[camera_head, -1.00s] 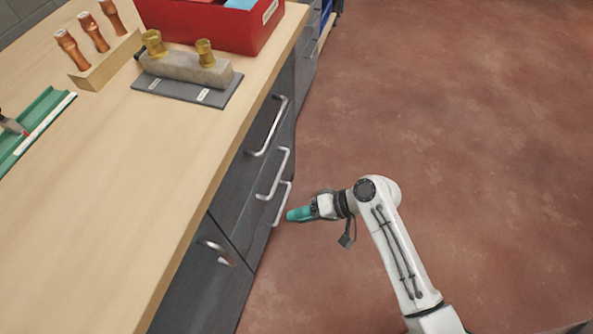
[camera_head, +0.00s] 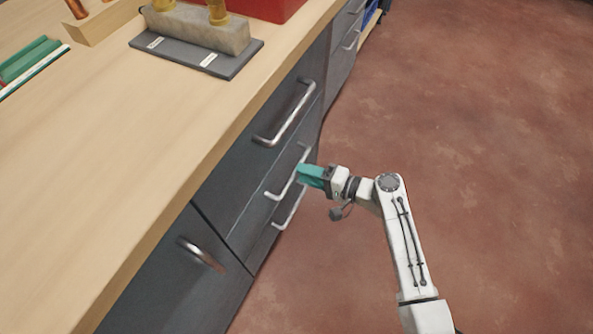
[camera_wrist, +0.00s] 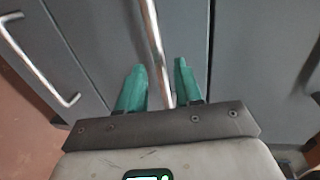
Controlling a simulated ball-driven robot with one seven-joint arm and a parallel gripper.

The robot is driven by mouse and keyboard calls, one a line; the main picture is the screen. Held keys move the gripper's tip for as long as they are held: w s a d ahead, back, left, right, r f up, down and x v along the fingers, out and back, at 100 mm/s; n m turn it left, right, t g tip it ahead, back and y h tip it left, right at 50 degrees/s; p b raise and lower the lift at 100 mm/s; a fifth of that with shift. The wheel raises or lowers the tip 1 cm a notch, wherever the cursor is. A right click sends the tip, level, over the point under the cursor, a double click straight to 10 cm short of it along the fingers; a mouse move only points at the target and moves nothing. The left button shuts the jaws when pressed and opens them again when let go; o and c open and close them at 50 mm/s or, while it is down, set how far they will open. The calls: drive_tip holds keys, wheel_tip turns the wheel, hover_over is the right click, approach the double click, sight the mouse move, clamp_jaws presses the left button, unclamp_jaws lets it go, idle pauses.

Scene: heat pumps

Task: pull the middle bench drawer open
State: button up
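The middle bench drawer (camera_head: 252,211) is dark grey and looks flush with the bench front. Its silver bar handle (camera_head: 282,188) lies below the top drawer's handle and above the bottom one. My gripper (camera_head: 305,175), with teal fingers, is at this handle in the head view. In the wrist view my gripper (camera_wrist: 160,78) is open, and the middle handle's bar (camera_wrist: 152,32) runs between its two fingers. I cannot tell whether either finger touches the bar.
The top drawer handle (camera_head: 288,117) and bottom drawer handle (camera_head: 290,210) flank the middle one. A neighbouring front has its own handle (camera_head: 201,254). The wooden benchtop (camera_head: 150,150) overhangs, bearing a grey block (camera_head: 195,28) and a red bin (camera_head: 268,8). The reddish floor (camera_head: 480,130) is open.

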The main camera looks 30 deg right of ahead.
drive_tip(key=shift+x, duration=1.85)
drive_tip(key=shift+c, duration=0.3)
clamp_jaws()
